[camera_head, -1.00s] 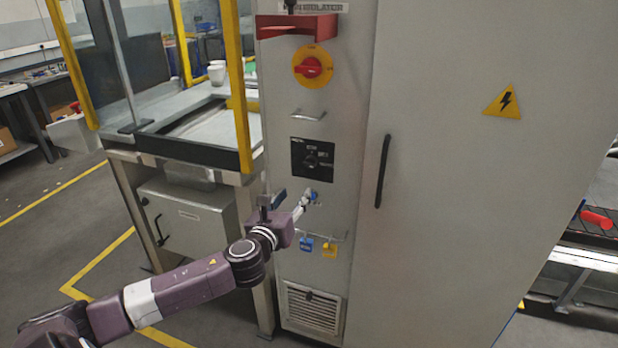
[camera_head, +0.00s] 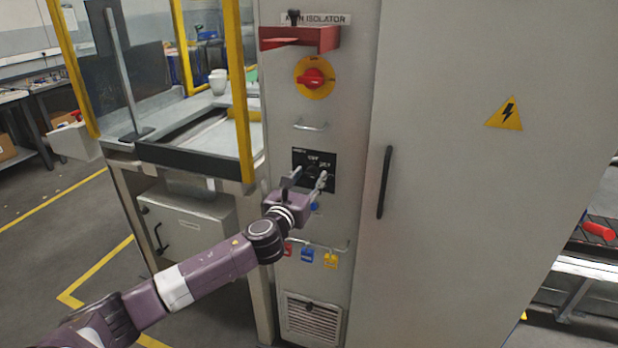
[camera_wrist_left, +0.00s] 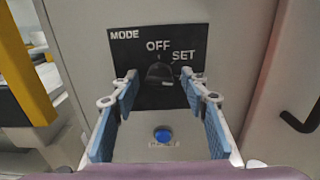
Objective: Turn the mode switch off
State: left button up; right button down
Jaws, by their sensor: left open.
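The mode switch (camera_wrist_left: 160,74) is a dark round knob on a black plate (camera_wrist_left: 122,50) marked MODE, OFF and SET in the left wrist view. Which mark the knob points to is hard to tell. In the head view the plate (camera_head: 327,157) is on the grey cabinet's narrow panel, and my gripper partly covers it. My left gripper (camera_head: 308,177) is open in front of the plate's lower part. My right gripper is not in view.
A blue button (camera_wrist_left: 163,135) is below the plate. Above it are a small handle (camera_head: 311,127), a red-and-yellow rotary switch (camera_head: 314,77) and a red bracket (camera_head: 300,39). Coloured padlocks (camera_head: 307,255) hang below. A door handle (camera_head: 384,182) is to the right.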

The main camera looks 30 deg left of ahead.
pick_arm(q)
jog(key=c, duration=1)
jog(key=shift+c, duration=0.4)
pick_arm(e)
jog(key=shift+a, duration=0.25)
